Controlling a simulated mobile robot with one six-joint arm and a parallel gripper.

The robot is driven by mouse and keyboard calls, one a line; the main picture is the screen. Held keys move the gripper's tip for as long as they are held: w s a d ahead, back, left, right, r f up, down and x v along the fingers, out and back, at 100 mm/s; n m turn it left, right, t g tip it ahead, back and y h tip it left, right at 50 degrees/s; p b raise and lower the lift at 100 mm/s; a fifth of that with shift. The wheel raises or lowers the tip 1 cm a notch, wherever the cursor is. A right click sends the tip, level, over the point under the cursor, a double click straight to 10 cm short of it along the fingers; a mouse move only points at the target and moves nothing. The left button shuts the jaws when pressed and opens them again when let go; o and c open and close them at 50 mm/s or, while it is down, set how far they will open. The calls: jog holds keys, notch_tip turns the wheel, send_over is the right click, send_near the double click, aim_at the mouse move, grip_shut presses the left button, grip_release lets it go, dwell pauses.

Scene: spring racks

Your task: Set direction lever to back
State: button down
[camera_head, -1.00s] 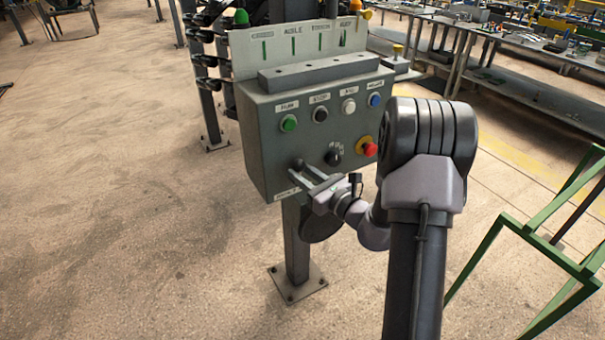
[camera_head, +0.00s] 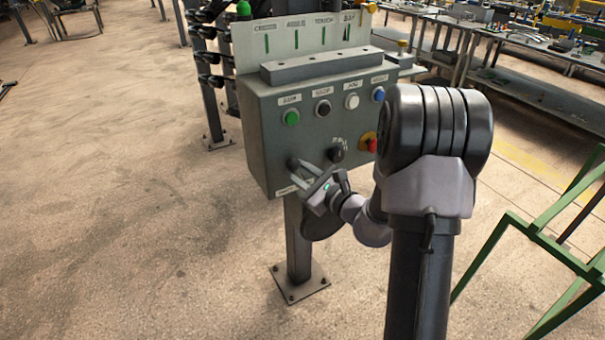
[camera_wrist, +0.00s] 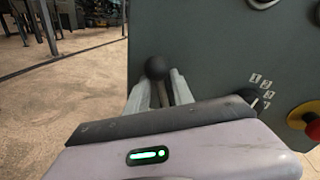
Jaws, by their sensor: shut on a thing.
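The direction lever shows as a black ball knob (camera_wrist: 157,68) low on the left of the grey control box (camera_head: 265,165). It also shows in the head view (camera_head: 293,163), partly covered by the fingers. My gripper (camera_wrist: 158,84) has one pale finger on each side of the lever, just below the ball, and is shut on it. The lever's shaft and base are mostly hidden behind the fingers, so I cannot tell its setting. In the head view my gripper (camera_head: 307,170) reaches the box from the lower right.
A black selector knob (camera_head: 336,149) and a red emergency button (camera_head: 370,145) sit right of the lever. Green (camera_head: 291,118), black, white and blue buttons line the row above. The box stands on a post (camera_head: 297,240). A green frame (camera_head: 530,235) is at right. Floor at left is clear.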

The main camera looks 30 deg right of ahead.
jog(key=shift+a+f+n+b, duration=0.2)
jog(key=shift+a+n+b, duration=0.25)
jog(key=shift+n+b, duration=0.5)
jog(key=shift+n, duration=0.35)
jog(key=c, duration=1.1)
grip_release()
jog(key=shift+a, duration=0.15)
jog(key=shift+g, duration=0.3)
jog(key=p+v, duration=0.8)
jog(key=v, duration=0.9)
jog(key=shift+s+a, duration=0.1)
jog(key=shift+s, duration=0.15)
